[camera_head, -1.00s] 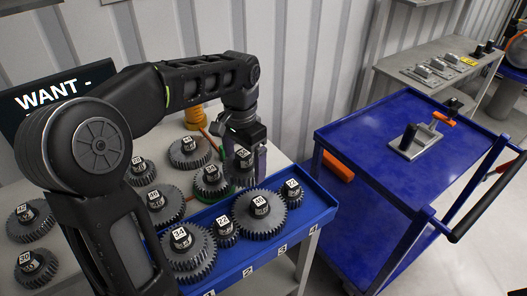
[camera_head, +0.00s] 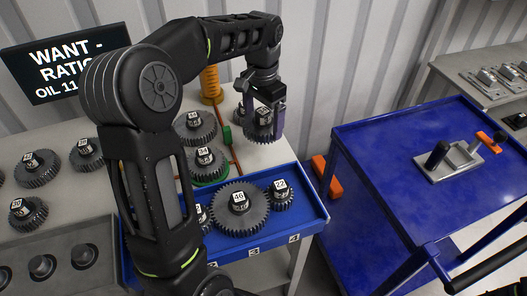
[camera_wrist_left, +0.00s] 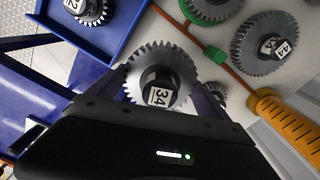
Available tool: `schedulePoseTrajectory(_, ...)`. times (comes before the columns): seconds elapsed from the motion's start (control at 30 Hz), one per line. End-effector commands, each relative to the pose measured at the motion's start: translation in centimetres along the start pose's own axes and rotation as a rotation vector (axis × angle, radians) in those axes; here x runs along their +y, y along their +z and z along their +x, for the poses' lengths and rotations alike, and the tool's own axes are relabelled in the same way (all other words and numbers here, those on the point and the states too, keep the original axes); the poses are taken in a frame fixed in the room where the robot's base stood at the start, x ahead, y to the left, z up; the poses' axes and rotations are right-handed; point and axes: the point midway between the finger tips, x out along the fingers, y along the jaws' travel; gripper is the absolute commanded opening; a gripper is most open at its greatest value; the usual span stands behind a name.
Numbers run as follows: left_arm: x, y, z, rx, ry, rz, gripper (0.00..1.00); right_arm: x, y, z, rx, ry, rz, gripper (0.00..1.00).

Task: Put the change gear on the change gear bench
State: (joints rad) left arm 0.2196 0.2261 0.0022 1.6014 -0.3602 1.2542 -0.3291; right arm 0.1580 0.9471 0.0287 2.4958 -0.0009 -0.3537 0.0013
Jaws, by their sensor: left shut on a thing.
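My left gripper (camera_head: 264,122) is shut on a grey toothed change gear (camera_head: 262,134), with its fingers on either side of the dark hub. In the left wrist view the held gear (camera_wrist_left: 160,72) shows a white label that looks like 34. The bench (camera_head: 150,150) is a light grey table under the gear. Beside the held gear, another gear (camera_head: 205,165) sits on a green ring, and a gear (camera_head: 194,127) stands behind that one. I cannot tell whether the held gear touches the bench. My right gripper is not in view.
A blue tray (camera_head: 311,222) with several gears and numbered slots runs along the bench front. A yellow cylinder (camera_head: 211,88) stands behind. Several more gears lie at left, near a grey holder (camera_head: 75,240). A blue cart (camera_head: 385,150) stands at right, with a gap between.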

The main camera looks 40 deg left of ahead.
Motion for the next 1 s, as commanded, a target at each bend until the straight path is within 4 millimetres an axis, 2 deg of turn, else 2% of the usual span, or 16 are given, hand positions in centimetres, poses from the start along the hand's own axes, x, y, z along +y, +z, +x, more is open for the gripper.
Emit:
schedulePoseTrajectory(0.4, 0.0, 0.0, 5.6, -0.001, 0.0, -0.001, 0.17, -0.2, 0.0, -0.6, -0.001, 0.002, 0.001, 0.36)
schedulePoseTrajectory(0.77, 0.0, 0.0, 6.0, 0.001, -0.001, 0.0, 0.17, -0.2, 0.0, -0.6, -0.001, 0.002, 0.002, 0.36)
schedulePoseTrajectory(1.0, 0.0, 0.1, 8.7, -0.002, 0.0, -0.001, 0.17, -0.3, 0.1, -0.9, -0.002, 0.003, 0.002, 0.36)
